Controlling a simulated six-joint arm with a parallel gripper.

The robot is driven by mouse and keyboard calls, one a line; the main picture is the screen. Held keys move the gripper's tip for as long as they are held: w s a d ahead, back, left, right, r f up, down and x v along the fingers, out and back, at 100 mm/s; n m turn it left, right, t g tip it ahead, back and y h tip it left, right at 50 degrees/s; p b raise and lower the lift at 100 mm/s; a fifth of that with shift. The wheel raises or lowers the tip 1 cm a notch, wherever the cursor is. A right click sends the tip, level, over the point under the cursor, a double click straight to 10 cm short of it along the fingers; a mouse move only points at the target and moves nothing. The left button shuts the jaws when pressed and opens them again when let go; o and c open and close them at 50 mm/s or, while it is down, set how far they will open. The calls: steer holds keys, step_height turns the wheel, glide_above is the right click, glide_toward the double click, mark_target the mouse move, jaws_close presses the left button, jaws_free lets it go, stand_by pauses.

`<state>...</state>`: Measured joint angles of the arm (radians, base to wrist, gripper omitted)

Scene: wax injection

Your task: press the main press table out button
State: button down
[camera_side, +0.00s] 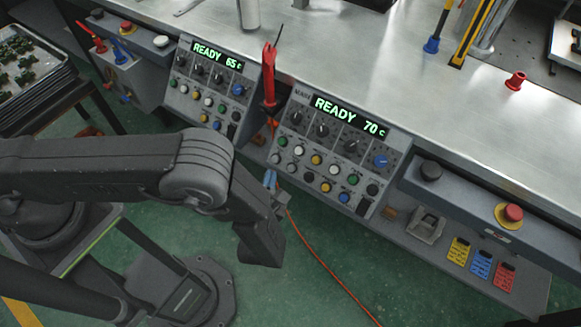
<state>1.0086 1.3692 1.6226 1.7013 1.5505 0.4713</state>
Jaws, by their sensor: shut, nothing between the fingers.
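The right control panel (375,140) has a lit green display (350,117) reading READY 70c. Below the display are a row of knobs, one of them blue (380,160), and two rows of small round buttons in green, white, yellow, black and blue. The button labels are too small to read, so I cannot tell which one is table out. My gripper (270,179) is small in view, near the panel's lower left edge. Its fingers look shut and empty, and I cannot tell whether they touch the panel. My wrist stands in front of the area below.
The left panel (208,80) reads READY 65c. A red stop button (509,213) and yellow, blue and red tags (482,264) are at right. An orange cable (325,262) hangs over the green floor. The metal bench (400,90) lies behind.

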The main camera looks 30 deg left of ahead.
mark_target(292, 168)
steer(key=shift+w+f, duration=1.45)
steer(key=shift+w, duration=0.25)
steer(key=shift+w+f, duration=1.4)
steer(key=shift+w, duration=0.25)
steer(key=shift+w, duration=0.1)
steer(key=shift+w+f, duration=0.25)
